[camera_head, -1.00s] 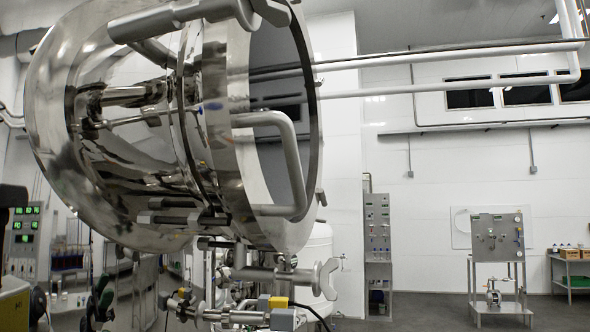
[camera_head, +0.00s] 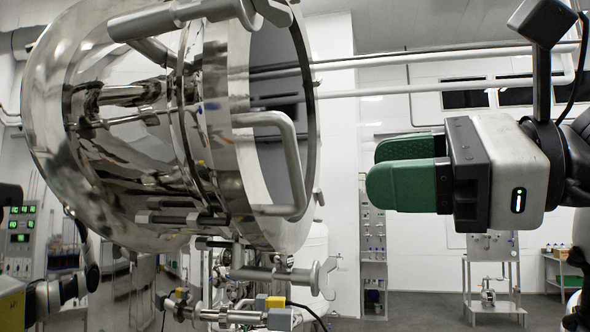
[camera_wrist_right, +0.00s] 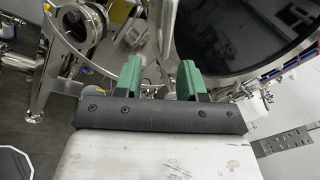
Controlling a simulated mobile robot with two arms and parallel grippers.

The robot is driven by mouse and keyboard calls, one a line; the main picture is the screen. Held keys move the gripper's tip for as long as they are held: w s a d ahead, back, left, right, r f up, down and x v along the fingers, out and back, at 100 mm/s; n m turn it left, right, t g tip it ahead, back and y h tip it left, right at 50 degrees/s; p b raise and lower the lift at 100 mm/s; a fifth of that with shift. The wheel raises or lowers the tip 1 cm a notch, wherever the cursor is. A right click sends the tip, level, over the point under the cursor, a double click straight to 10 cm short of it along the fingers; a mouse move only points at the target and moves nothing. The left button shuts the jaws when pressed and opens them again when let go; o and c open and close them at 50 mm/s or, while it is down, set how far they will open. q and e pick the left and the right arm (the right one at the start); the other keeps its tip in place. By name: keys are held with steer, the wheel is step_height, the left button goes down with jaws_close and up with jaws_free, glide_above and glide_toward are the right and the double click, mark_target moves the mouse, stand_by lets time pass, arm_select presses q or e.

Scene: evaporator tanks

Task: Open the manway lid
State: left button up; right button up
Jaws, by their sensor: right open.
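The manway lid (camera_head: 238,75) is the large round polished steel disc at the end of the tank, with a dark round face turned to the right. A bent grey tube handle (camera_head: 292,165) stands out from the lid. The lid looks closed against the tank. My right gripper (camera_head: 377,165) is to the right of the handle, apart from it, its green fingers pointing left and open with nothing between them. In the right wrist view the green fingers (camera_wrist_right: 160,68) are apart below the dark round face (camera_wrist_right: 238,30).
The polished tank (camera_head: 50,110) fills the left. A wing-handled clamp (camera_head: 327,278) and piping sit below the lid. White pipes (camera_head: 430,57) run along the back wall. A panel stand (camera_head: 492,290) is far behind at the right.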

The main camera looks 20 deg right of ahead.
mark_target(300, 172)
steer(key=shift+t+h, duration=0.4)
steer(key=shift+h, duration=0.1)
steer(key=p+x, duration=0.1)
steer(key=x, duration=0.2)
steer(key=p+x, duration=0.2)
steer(key=x, duration=0.1)
steer(key=p+x, duration=0.2)
steer(key=x, duration=0.2)
steer(key=shift+w+d+r, duration=0.1)
steer(key=shift+w+r, duration=0.1)
steer(key=shift+r, duration=0.05)
jaws_close()
